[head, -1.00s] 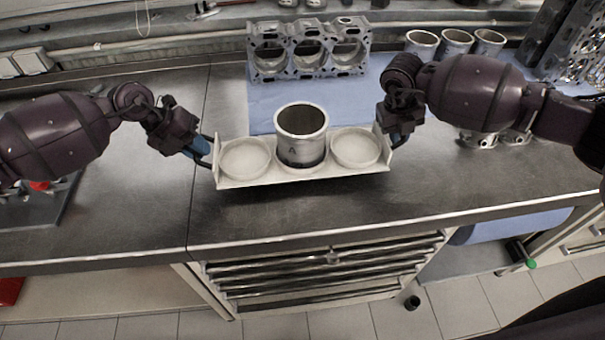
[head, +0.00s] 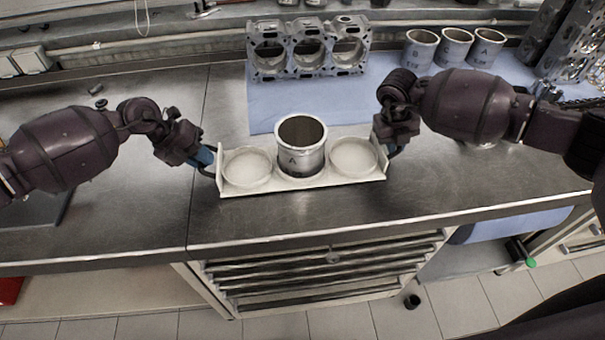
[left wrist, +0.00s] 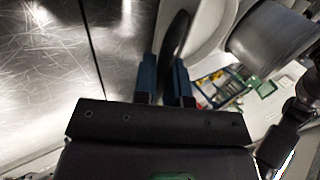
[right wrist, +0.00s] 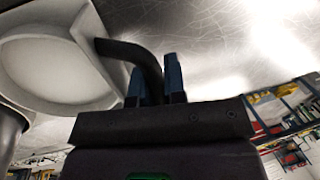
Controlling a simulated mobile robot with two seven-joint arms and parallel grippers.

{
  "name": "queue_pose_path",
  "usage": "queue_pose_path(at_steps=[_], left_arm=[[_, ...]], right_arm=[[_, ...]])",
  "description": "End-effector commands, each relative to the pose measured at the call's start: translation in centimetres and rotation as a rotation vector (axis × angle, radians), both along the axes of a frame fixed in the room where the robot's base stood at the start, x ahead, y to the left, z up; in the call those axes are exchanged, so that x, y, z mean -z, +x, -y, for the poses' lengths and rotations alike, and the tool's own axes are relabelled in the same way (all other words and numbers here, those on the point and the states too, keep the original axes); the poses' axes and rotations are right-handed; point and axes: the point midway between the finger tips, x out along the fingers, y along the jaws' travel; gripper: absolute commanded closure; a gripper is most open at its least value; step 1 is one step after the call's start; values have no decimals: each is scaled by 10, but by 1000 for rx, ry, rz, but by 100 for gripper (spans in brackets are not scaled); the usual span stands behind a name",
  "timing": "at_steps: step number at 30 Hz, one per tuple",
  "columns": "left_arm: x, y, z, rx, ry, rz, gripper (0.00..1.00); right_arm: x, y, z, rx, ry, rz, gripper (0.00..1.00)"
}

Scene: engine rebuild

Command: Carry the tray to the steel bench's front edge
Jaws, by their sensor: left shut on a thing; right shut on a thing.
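The white tray (head: 300,184) is over the front part of the steel bench (head: 300,215), between my two grippers. It has three round recesses; a metal cylinder sleeve marked A (head: 301,158) stands upright in the middle one, and the outer two are empty. My left gripper (head: 208,162) is shut on the tray's dark left handle, also seen in the left wrist view (left wrist: 176,48). My right gripper (head: 392,148) is shut on the dark right handle, seen in the right wrist view (right wrist: 135,52). I cannot tell whether the tray's underside touches the bench.
An engine block (head: 307,48) stands on a blue mat (head: 262,104) behind the tray. Several more sleeves (head: 454,50) stand at the back right. Drawers (head: 325,275) lie below the front edge.

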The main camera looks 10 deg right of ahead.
Motion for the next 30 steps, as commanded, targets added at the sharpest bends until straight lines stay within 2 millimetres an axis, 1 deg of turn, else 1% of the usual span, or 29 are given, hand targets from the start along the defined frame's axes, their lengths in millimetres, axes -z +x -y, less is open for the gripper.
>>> queue_pose_path(at_steps=[5, 6, 10, 25, 28, 30], left_arm=[[7, 0, 1, -1, -1, 1, 100], [7, 0, 0, 0, 0, 0, 82], [7, 0, 0, 0, 0, 0, 62], [6, 0, -1, -1, 0, 1, 62], [0, 1, -4, -1, 0, 2, 62], [-7, 1, -9, -2, 1, 3, 62]], right_arm=[[7, 0, -1, -1, 1, 2, 100], [7, 0, 0, -1, 0, 1, 82], [7, 0, 0, -1, 0, 1, 62], [7, 0, 0, 0, 0, 0, 62], [7, 0, 0, 0, 0, 0, 62], [7, 0, 0, 0, 0, 0, 62]])
